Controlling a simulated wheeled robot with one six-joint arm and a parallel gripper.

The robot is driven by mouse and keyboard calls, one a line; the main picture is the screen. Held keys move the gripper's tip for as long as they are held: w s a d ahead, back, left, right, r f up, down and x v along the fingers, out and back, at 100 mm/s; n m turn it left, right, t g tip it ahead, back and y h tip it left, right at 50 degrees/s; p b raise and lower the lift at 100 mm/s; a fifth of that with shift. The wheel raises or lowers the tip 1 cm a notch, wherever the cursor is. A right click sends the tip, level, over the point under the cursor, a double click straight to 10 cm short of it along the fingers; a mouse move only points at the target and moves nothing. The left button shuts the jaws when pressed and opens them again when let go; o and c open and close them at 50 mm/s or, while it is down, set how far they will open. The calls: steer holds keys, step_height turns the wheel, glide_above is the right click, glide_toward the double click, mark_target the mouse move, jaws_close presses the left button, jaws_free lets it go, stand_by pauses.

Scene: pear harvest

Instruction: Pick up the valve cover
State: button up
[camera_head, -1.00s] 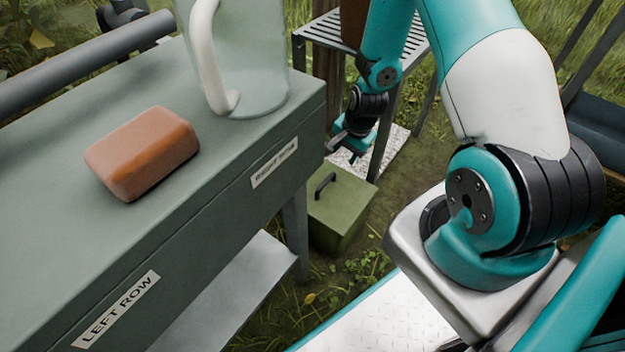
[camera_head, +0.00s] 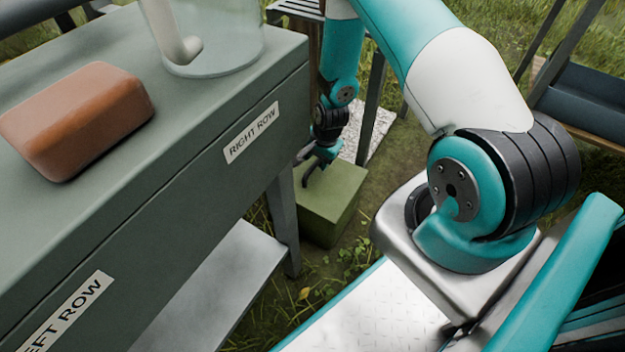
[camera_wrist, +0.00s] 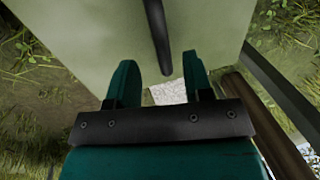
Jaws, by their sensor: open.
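The valve cover appears to be the green box-shaped lid (camera_head: 335,205) on the ground beyond the grey-green bench. It shows in the wrist view as a pale green face (camera_wrist: 95,25) with a dark bar handle (camera_wrist: 156,32) running up from the middle. My gripper (camera_head: 312,172) is low over its top near the handle. In the wrist view my gripper (camera_wrist: 158,66) is open, with one teal finger to each side of the handle's lower end. The fingers look empty; I cannot tell whether they touch the handle.
The grey-green bench (camera_head: 215,195) fills the left, marked "RIGHT ROW" and "LEFT ROW". A reddish-brown block (camera_head: 80,120) and a clear jug (camera_head: 215,35) stand on it. A bench leg (camera_head: 284,225) stands close left of the cover. A slatted metal stand (camera_head: 300,10) is behind.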

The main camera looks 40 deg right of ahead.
mark_target(315, 164)
steer(key=f+b, duration=0.1)
steer(key=f, duration=0.1)
steer(key=w+f+b, duration=0.1)
steer(key=f, duration=0.1)
steer(key=shift+w+a+f+b, duration=0.1)
steer(key=shift+f+b, duration=0.15)
steer(key=shift+b, duration=0.05)
steer(key=shift+r, duration=0.1)
jaws_close()
steer(key=shift+r, duration=0.1)
